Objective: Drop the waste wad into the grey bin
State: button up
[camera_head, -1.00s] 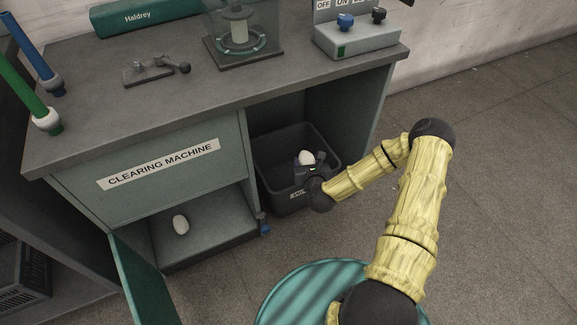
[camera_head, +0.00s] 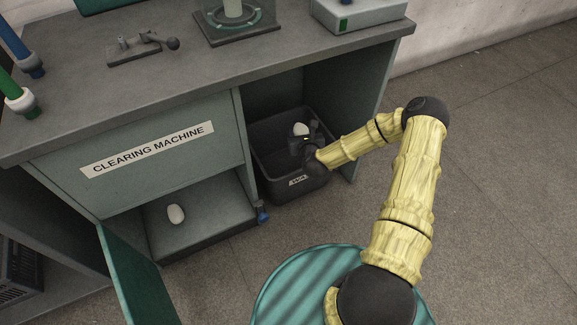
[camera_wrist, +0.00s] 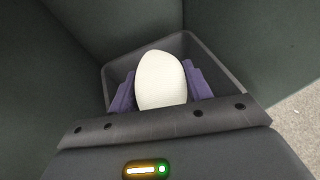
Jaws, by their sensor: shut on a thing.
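The white, egg-shaped waste wad (camera_head: 301,129) is held between the jaws of my gripper (camera_head: 300,133). In the wrist view the wad (camera_wrist: 160,80) sits between two purple fingers, and my gripper (camera_wrist: 160,92) is shut on it. The dark grey bin (camera_head: 270,190) stands on the floor in the open bay under the bench, and its rim (camera_wrist: 228,68) shows behind the wad in the wrist view. In the head view my gripper and the wad appear over the bin's opening. Their exact height above the bin is hard to tell.
A second white wad (camera_head: 176,214) lies on the open lower shelf of the clearing machine (camera_head: 200,235), left of the bin. A teal door (camera_head: 135,275) stands open at the left. The bench top (camera_head: 200,75) overhangs the bay. Floor to the right is clear.

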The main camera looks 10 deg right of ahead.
jog(key=r+b+x, duration=0.1)
jog(key=b+x, duration=0.5)
jog(key=x, duration=0.5)
jog(key=shift+w+y, duration=0.3)
jog(key=shift+w, duration=0.15)
jog(key=shift+r, duration=0.1)
jog(key=shift+b, duration=0.3)
notch_tip(320, 180, down, 6)
jog(key=b, duration=0.4)
jog(key=shift+b, duration=0.35)
jog(key=o, duration=1)
